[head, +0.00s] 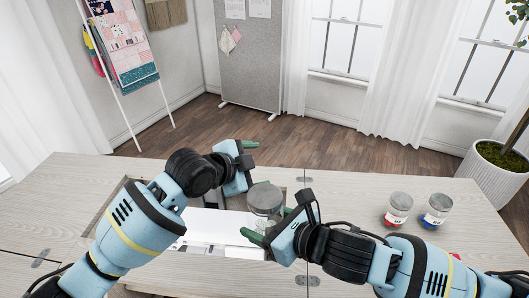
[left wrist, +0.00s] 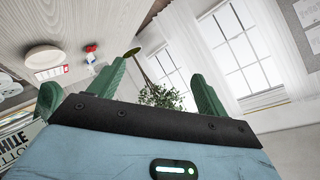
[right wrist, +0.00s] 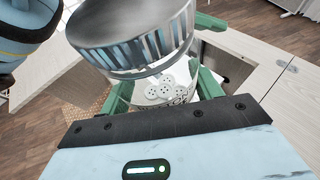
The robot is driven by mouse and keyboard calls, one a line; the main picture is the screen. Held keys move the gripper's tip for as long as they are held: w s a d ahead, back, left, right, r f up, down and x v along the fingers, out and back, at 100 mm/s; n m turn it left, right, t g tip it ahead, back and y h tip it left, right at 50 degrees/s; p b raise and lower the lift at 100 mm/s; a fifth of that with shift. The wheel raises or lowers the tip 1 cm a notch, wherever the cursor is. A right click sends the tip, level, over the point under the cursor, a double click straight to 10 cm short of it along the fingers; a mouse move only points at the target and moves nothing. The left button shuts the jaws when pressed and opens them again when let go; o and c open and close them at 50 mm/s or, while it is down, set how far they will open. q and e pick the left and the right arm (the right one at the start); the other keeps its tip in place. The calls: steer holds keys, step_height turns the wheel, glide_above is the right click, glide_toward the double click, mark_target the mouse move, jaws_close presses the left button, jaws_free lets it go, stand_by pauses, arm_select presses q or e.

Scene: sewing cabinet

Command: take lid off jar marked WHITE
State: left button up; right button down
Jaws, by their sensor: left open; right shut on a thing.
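The jar marked WHITE (head: 264,205) is clear, with a grey lid (head: 265,193) on top. It is held above the cabinet top, in front of the recess. My right gripper (head: 270,224) is shut around its body. In the right wrist view the jar (right wrist: 163,95) shows white buttons and a partly covered label; its shiny metal lid (right wrist: 130,35) fills the upper middle. My left gripper (head: 252,166) is open and empty, behind and left of the lid. In the left wrist view its fingers (left wrist: 160,82) have nothing between them, and part of the label (left wrist: 14,142) shows at lower left.
Two more lidded jars, one with red contents (head: 397,210) and one with blue (head: 435,211), stand at the right of the pale wood cabinet top (head: 350,188). A white surface (head: 205,225) shows in the recess. A potted plant (head: 497,165) stands beyond the right end.

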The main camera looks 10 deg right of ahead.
arm_select(q)
step_height(320, 180, up, 6)
steer(key=s+d+m+g+y, duration=0.1)
steer(key=d+g, duration=0.1)
steer(key=d, duration=0.1)
step_height(320, 180, up, 8)
steer(key=m+g+y, duration=0.5)
steer(key=g+y, duration=0.1)
steer(key=y, duration=0.2)
glide_above(265, 195)
steer(key=shift+w+d, duration=0.1)
steer(key=shift+w, duration=0.15)
steer(key=shift+s+a, duration=0.2)
steer(key=shift+s, duration=0.05)
steer(key=shift+f, duration=4)
steer(key=c, duration=1)
steer(key=n, duration=0.3)
